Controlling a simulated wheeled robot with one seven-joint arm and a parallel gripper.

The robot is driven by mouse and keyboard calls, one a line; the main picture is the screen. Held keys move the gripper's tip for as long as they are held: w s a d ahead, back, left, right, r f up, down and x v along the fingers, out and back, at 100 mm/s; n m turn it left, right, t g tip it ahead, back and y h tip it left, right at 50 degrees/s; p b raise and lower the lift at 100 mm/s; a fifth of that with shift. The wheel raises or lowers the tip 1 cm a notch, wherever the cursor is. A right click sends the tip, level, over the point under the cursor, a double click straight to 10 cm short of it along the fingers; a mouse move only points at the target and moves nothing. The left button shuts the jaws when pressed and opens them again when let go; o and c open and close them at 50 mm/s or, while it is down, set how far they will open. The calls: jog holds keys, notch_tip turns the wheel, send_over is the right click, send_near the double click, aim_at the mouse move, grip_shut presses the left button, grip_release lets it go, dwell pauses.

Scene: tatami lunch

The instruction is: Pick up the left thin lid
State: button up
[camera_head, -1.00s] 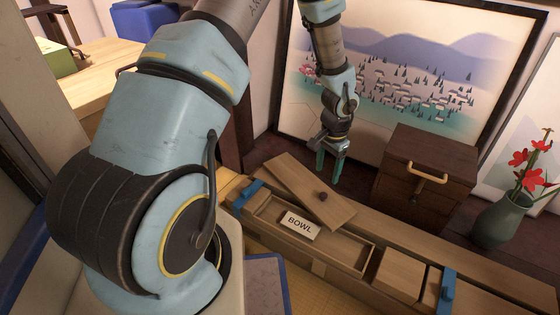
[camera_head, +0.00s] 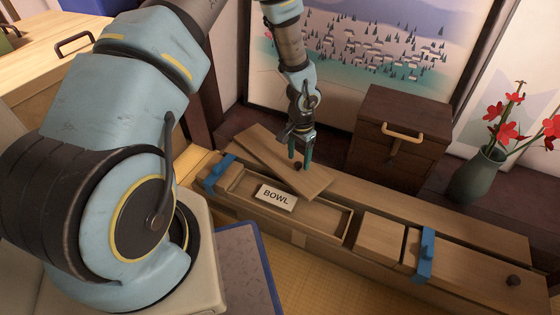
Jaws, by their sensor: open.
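The left thin lid (camera_head: 266,152) is a flat wooden board lying askew across the back edge of the long wooden box (camera_head: 232,198). Its dark knob, plain in the earlier view, is now hidden behind or between my fingers. I cannot tell whether the fingers touch the lid. A second lid (camera_head: 470,272) with a dark knob (camera_head: 513,281) lies at the box's right end.
A "BOWL" label (camera_head: 277,198) lies in the box's open left compartment. Blue clips (camera_head: 218,175) and (camera_head: 427,255) straddle the box. A small drawer chest (camera_head: 400,137) and a vase with red flowers (camera_head: 478,175) stand behind it. A framed picture (camera_head: 350,50) is at the back.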

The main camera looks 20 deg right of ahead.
jog(key=shift+f, duration=0.95)
grip_shut()
